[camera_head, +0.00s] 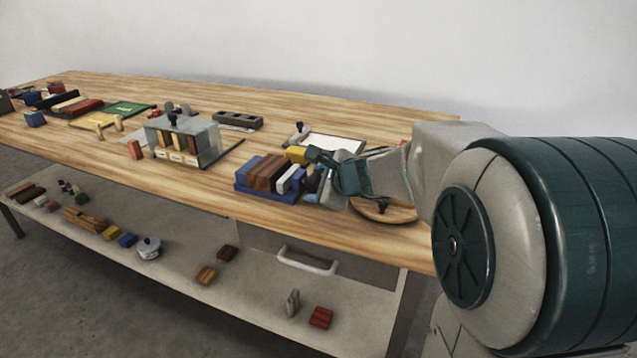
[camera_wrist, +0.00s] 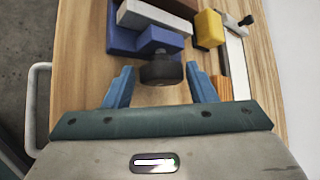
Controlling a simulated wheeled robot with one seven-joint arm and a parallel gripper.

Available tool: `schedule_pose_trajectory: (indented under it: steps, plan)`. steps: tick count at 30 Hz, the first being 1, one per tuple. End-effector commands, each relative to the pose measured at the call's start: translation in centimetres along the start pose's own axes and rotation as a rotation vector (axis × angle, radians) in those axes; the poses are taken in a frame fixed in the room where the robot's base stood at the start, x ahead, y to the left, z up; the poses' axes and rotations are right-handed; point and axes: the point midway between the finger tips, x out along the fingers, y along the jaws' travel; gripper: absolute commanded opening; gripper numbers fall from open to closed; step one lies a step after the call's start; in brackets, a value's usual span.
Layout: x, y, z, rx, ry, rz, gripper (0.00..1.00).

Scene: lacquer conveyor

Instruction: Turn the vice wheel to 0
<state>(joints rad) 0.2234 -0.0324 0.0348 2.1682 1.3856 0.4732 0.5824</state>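The vice (camera_head: 262,193) is a blue body holding brown and pale blocks, standing near the table's front edge. In the wrist view its blue body (camera_wrist: 123,42) is at the top. The vice wheel (camera_wrist: 161,71) is a dark round knob on its near end. My gripper (camera_wrist: 160,68) is open, with one blue finger on each side of the wheel; I cannot tell whether either finger touches it. In the head view my gripper (camera_head: 314,172) is beside the vice's right end and mostly hides the wheel. No mark or number on the wheel is readable.
A yellow block (camera_wrist: 209,29) stands close to the right of the vice in the wrist view. A round wooden dish (camera_head: 385,212) is by the table edge under my arm. A clear-sided box (camera_head: 207,140) stands further left. A lower shelf (camera_head: 180,274) holds loose pieces.

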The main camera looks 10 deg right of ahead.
Motion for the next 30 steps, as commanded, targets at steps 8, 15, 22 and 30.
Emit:
schedule_pose_trajectory:
  steps: [8, 15, 22, 30]
  plan:
    - [0.05, 0.08, 0.05, 0.000, -0.001, 0.002, 0.63]
    - [-0.13, -0.17, 0.30, 0.019, -0.002, 0.023, 0.63]
    - [-0.25, -0.44, 0.45, 0.073, -0.002, 0.077, 0.63]
    - [-0.31, -0.77, 0.31, 0.141, -0.001, 0.140, 0.63]
